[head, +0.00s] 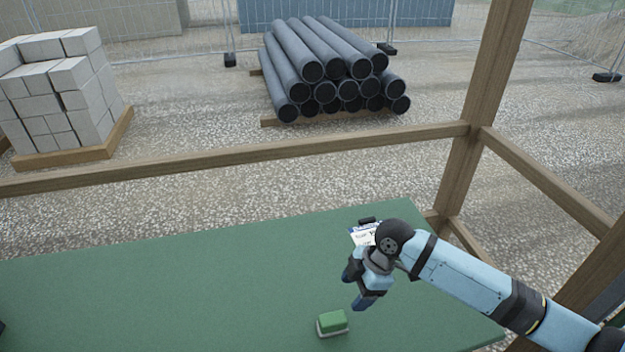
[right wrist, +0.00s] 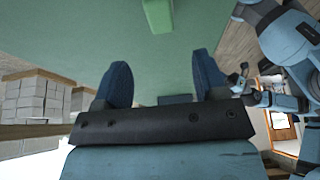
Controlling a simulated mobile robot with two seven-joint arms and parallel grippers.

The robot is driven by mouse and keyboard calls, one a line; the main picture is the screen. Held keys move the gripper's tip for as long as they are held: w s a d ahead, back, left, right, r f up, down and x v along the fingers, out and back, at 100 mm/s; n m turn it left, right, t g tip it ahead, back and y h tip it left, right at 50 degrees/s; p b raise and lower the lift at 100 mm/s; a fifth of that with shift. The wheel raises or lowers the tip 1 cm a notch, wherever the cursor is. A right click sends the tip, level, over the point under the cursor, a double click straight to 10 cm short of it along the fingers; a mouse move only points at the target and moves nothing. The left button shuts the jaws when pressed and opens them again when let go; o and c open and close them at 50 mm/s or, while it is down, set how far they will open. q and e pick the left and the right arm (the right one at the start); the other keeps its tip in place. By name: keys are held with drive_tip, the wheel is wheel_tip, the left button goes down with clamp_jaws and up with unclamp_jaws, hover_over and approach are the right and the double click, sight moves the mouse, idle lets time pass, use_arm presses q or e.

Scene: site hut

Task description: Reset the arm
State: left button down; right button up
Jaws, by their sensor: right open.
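My right arm reaches in from the right in the head view. Its right gripper (head: 356,289) hangs over the green table (head: 200,280), with its fingers apart and nothing between them. In the right wrist view the two blue fingers of the right gripper (right wrist: 160,82) stand wide apart with an empty gap. A small green block with a pale base (head: 332,323) lies on the table below the gripper, apart from it. A green piece, seemingly the same block (right wrist: 158,15), shows at the top of the right wrist view. My left gripper cannot be made out.
A wooden rail (head: 250,155) and post (head: 485,90) stand beyond the table. Outside are stacked pipes (head: 320,70) and pale blocks (head: 60,90). The table's middle is clear.

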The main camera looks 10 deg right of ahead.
drive_tip(key=s+a+f+m+t+p, duration=0.1)
drive_tip(key=s+f+m+t, duration=0.1)
drive_tip(key=s+m+t, duration=0.1)
drive_tip(key=s+a+f+m+t+p, duration=0.1)
drive_tip(key=s+f+m+t, duration=0.1)
drive_tip(key=s+m+t, duration=0.1)
drive_tip(key=s+a+f+m+t+p, duration=0.1)
drive_tip(key=s+f+m+t, duration=0.1)
drive_tip(key=s+m, duration=0.3)
drive_tip(key=shift+f+m+t+y, duration=0.4)
drive_tip(key=shift+f+m, duration=0.1)
drive_tip(key=shift+f, duration=0.05)
drive_tip(key=s+d+m+t+h+p, duration=0.1)
drive_tip(key=s+d+m+t+h, duration=0.1)
drive_tip(key=s, duration=0.4)
drive_tip(key=shift+s+d+f+m, duration=0.25)
drive_tip(key=shift+d+m, duration=0.45)
drive_tip(key=shift+d, duration=0.35)
